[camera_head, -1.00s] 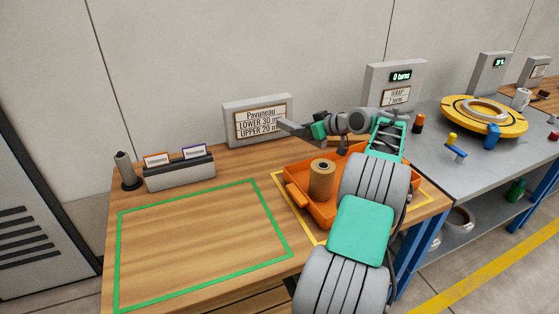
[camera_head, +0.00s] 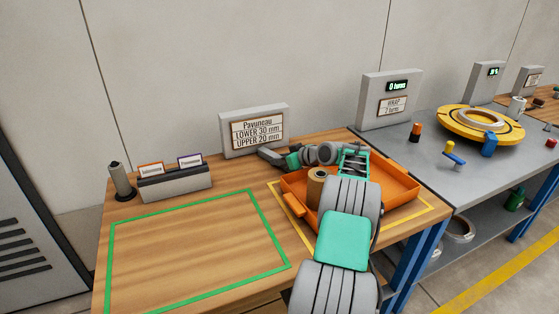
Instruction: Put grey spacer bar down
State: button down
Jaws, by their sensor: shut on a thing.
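The grey spacer bar (camera_head: 269,154) shows as a short grey piece at the tip of my gripper (camera_head: 282,158), just in front of the base of the white sign panel. My gripper is shut on it, with the arm reaching over the orange tray from the right. The bar is low over the back of the wooden table (camera_head: 210,235); whether it touches the wood I cannot tell. The fingers are small and partly hidden.
The orange tray (camera_head: 400,190) holds a brown roll (camera_head: 317,184), partly behind my arm. The sign panel (camera_head: 254,130) stands at the back. A grey card holder (camera_head: 175,184) and a dark cylinder (camera_head: 121,181) stand left. The green-outlined area (camera_head: 195,250) is clear.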

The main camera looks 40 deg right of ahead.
jog(key=shift+s+a+f, duration=0.1)
jog(key=shift+f, duration=0.45)
jog(key=c, duration=1.5)
grip_release()
jog(key=shift+f, duration=0.15)
jog(key=o, duration=0.4)
jog(key=shift+f+b, duration=0.25)
jog(key=shift+b, duration=0.05)
jog(key=shift+r, duration=0.25)
jog(key=shift+r+p, duration=0.7)
jog(key=shift+p, duration=0.1)
jog(key=v, duration=0.6)
jog(key=shift+s+r, duration=0.2)
jog(key=shift+s, duration=0.1)
jog(key=shift+s+r, duration=0.2)
jog(key=shift+s, duration=0.1)
